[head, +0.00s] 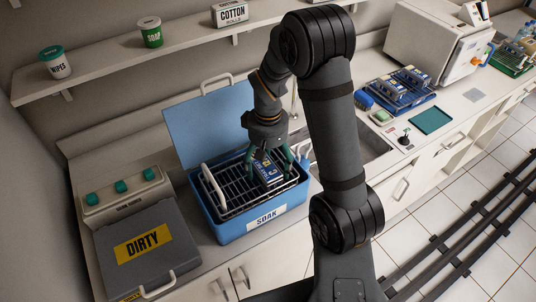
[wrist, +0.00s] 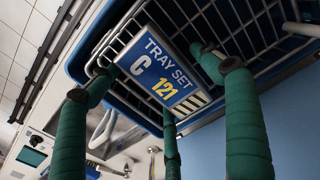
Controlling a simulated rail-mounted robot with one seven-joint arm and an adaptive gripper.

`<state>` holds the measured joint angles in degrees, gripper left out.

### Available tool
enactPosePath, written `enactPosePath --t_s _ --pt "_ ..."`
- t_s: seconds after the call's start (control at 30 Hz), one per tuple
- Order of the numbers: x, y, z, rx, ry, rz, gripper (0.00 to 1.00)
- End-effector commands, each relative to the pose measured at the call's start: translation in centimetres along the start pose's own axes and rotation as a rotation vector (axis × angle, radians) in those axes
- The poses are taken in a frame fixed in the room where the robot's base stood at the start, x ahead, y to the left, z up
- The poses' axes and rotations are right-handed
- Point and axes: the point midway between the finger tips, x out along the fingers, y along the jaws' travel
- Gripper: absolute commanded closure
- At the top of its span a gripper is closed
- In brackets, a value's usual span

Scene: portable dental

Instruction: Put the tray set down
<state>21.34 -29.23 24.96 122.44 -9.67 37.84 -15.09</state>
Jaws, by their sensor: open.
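The tray set (head: 268,173), with a blue label, rests in the wire basket (head: 232,190) inside the blue SOAK tub (head: 235,228). The wrist view shows its label (wrist: 160,65) reading TRAY SET C 121. My gripper (head: 270,162) is over the basket with its green fingers pointing down around the tray set. In the wrist view my gripper (wrist: 158,80) is open, its fingers spread to both sides of the label. I cannot tell whether any finger touches the tray set. Part of the tray set is hidden by the fingers.
The tub's lid (head: 215,118) stands open behind it. A DIRTY box (head: 135,270) is at the left. A blue tray (head: 410,100) with similar sets, a flat teal tray (head: 431,120) and a white machine (head: 435,55) are at the right. A shelf (head: 110,50) runs above.

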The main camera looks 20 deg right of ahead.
Motion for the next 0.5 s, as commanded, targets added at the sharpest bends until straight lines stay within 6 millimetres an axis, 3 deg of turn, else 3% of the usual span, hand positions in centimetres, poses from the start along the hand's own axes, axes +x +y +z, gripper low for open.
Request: enactPosePath --t_s 0.5 --pt "-9.9 0.0 -0.1 0.000 0.005 0.000 0.21"
